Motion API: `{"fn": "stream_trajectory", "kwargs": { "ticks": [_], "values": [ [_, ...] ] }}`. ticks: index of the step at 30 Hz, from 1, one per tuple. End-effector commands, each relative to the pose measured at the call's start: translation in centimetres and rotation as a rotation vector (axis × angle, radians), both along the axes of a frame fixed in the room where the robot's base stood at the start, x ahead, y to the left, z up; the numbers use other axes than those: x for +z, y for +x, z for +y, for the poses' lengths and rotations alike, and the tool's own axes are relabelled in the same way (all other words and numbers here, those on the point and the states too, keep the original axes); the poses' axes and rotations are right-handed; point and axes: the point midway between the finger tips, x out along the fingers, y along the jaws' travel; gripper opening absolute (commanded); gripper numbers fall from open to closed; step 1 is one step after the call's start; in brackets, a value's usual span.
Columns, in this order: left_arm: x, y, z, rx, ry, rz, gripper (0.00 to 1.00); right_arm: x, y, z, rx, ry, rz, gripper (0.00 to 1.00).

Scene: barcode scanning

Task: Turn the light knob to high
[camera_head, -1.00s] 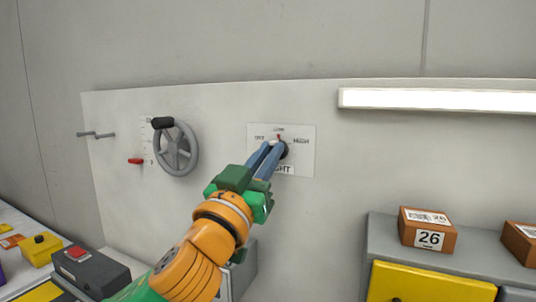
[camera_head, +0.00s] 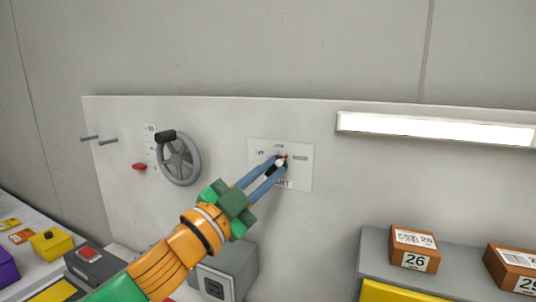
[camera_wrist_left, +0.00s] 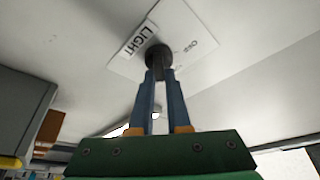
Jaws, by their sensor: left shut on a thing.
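The light knob (camera_head: 283,160) is a small dark round knob with a red pointer mark, on a white label plate (camera_head: 304,178) on the wall panel. The plate reads OFF at left, a word at the top and one at right, with LIGHT below. The red mark now points up and to the right. My left gripper (camera_head: 277,163) is shut on the knob, its blue fingers on either side of it. In the left wrist view the fingers meet the dark knob (camera_wrist_left: 159,57), partly hiding it. My right gripper is not in view.
A lit lamp bar (camera_head: 435,130) is at right on the panel. A grey handwheel (camera_head: 179,159) is at left. Brown boxes (camera_head: 414,249) stand on a grey shelf at lower right. A grey box (camera_head: 228,268) sits under my left arm.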

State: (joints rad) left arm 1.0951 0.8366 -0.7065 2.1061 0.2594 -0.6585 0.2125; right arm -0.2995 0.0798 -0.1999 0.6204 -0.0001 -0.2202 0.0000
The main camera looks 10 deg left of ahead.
Motion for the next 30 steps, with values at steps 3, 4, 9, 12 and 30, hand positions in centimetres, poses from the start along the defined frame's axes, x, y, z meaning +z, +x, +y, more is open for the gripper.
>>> {"fn": "stream_trajectory", "kwargs": {
  "ticks": [3, 4, 9, 12, 30],
  "values": [
    [0.7, 0.0, 0.1, 0.002, 0.088, -0.015, 0.00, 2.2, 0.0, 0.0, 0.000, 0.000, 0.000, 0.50],
    [0.7, 0.1, 0.1, 0.003, 0.108, -0.018, 0.00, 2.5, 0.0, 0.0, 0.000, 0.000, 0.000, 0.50],
    [0.5, 0.0, 0.1, 0.002, 0.206, -0.039, 0.00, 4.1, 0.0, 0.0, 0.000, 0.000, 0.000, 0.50],
    [0.4, 0.0, 0.1, 0.002, 0.250, -0.048, 0.00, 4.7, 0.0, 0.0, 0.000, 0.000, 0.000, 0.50],
    [0.1, 0.0, 0.0, 0.001, 0.324, -0.066, 0.00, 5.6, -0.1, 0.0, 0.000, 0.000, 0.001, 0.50]
  ]
}}
